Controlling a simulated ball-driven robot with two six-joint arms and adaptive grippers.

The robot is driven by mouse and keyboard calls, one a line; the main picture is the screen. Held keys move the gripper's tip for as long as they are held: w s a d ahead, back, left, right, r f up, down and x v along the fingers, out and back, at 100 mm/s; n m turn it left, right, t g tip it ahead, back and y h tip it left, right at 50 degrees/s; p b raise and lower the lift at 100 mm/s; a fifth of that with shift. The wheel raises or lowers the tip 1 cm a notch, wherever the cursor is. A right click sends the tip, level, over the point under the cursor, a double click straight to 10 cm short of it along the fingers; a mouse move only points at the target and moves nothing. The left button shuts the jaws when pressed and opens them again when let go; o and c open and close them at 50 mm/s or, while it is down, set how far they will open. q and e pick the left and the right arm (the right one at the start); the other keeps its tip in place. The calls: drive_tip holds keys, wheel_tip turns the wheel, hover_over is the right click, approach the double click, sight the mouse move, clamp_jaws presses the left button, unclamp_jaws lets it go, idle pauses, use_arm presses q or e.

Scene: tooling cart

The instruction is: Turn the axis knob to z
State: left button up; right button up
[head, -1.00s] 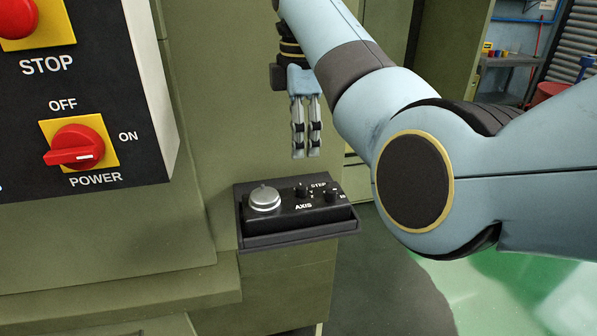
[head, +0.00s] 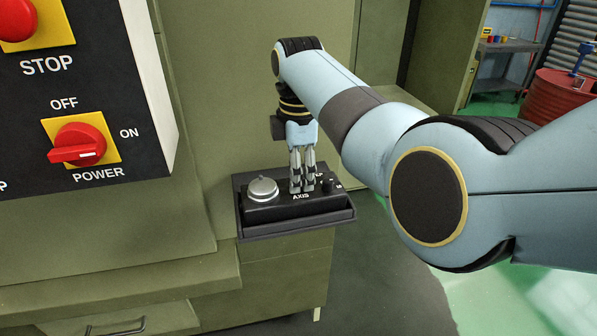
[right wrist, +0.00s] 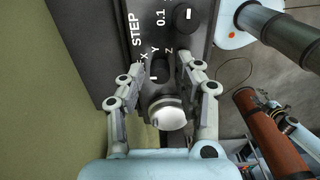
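The control pendant box (head: 272,213) sits on a dark tray, with a silver dial (head: 263,190) at its left. My right gripper (head: 302,188) points down over the box at the AXIS label, and its fingers hide the axis knob in the head view. In the right wrist view, the small black axis knob (right wrist: 159,68) lies between the two fingers of my right gripper (right wrist: 161,66), below the letters X, Y and Z. The fingers are apart, with a gap on each side of the knob. Which letter it points to is unclear. My left gripper is out of view.
The step knob (head: 327,186) stands close to the right of the fingers; it also shows in the right wrist view (right wrist: 186,18). A panel with a red power switch (head: 78,145) is at the left. A red drum (head: 560,100) stands far right.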

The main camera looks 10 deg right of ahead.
drive_tip(key=shift+c, duration=1)
clamp_jaws()
